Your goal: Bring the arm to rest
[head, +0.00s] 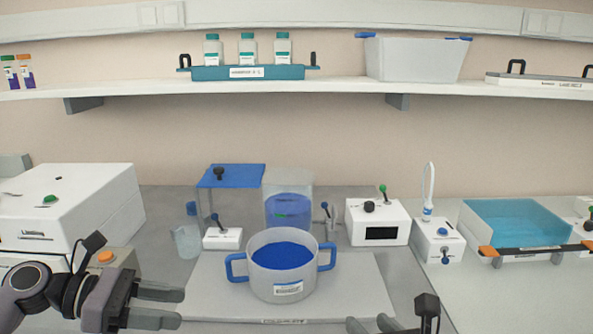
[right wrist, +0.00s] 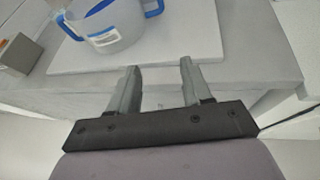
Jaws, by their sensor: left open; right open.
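My left gripper (head: 158,305) is at the lower left of the head view, open and empty, with its fingers pointing right above the bench. My right gripper (head: 370,325) shows only in part at the bottom edge of the head view. In the right wrist view my right gripper (right wrist: 156,76) is open, with nothing between its fingers. It is in front of the white board and apart from the pot. The clear pot with blue handles and blue contents (head: 283,267) stands upright on the white board (head: 212,284); it also shows in the right wrist view (right wrist: 118,32).
A white box-shaped machine (head: 72,203) stands at the left. A cylinder with blue liquid (head: 289,195), a small control box (head: 377,222) and a blue bath (head: 517,224) line the back. A shelf (head: 140,92) above holds a teal bottle rack (head: 248,72) and a bin (head: 415,60).

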